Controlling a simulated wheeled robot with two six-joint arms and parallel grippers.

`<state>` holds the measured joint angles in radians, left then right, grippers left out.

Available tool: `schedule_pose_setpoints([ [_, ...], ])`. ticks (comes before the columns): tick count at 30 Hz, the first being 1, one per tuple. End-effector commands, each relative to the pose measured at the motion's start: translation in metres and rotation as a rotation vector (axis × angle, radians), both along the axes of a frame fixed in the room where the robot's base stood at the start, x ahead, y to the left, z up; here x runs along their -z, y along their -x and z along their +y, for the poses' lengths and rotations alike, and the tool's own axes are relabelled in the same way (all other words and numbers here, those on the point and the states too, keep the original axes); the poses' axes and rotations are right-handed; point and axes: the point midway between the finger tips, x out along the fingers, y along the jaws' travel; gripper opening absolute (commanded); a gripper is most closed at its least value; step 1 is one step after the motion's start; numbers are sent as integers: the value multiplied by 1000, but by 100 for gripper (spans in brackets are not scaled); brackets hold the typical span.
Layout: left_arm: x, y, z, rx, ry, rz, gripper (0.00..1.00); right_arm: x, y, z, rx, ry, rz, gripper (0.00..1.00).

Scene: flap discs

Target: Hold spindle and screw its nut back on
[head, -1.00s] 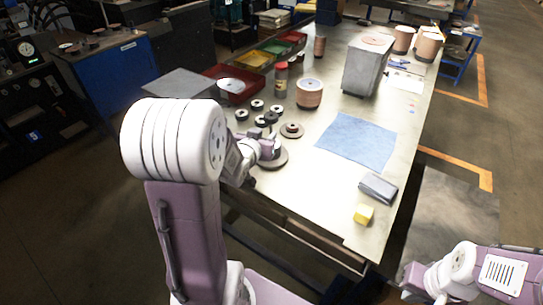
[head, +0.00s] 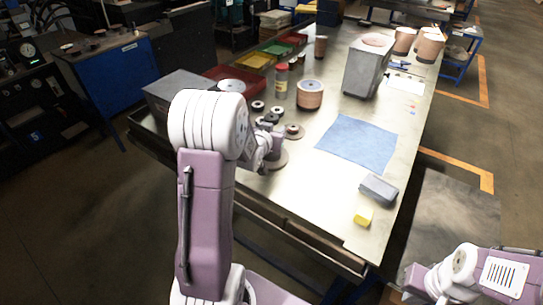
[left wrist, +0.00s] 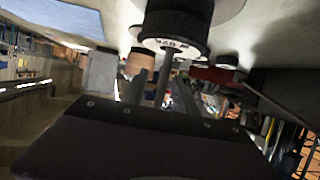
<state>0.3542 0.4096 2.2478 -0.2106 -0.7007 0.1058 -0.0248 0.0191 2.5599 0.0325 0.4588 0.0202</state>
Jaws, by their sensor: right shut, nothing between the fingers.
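The round grey spindle base (head: 279,160) is on the table in the head view, partly hidden by my left arm. My left gripper (head: 272,140) is just above it. In the left wrist view, the table is at the top. A black cylindrical part with white markings (left wrist: 178,30) stands before the grey disc (left wrist: 228,10). My left gripper's two fingers (left wrist: 150,88) are apart, close to this black part, with no clear grip on it. I cannot tell whether it is the nut. My right gripper (head: 412,283) is shut and empty, low at the bottom right, off the table.
Several black-rimmed rings (head: 277,111) and a flanged disc (head: 294,131) lie behind my left gripper. A copper-coloured roll (head: 310,94), a red-topped can (head: 281,80) and a grey block (head: 367,70) stand farther back. A blue cloth (head: 357,143), grey case (head: 379,188) and yellow block (head: 363,216) lie rightward.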

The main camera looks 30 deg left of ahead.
Motion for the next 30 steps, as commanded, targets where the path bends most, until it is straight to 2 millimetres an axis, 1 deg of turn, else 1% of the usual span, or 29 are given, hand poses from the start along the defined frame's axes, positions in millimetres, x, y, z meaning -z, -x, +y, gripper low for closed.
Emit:
schedule_pose_setpoints([
  [7,0,0,0,0,0,0,34,0,0,0,0,0,0,0],
  [8,0,0,0,0,0,0,26,0,0,0,0,0,0,0],
  [9,0,0,0,0,0,0,15,0,0,0,0,0,0,0],
  [10,0,0,0,0,0,0,6,0,0,0,0,0,0,0],
  [11,0,0,0,0,0,0,0,0,0,0,0,0,0,0],
  [30,-1,0,0,0,0,-1,0,0,0,0,0,0,0,0],
])
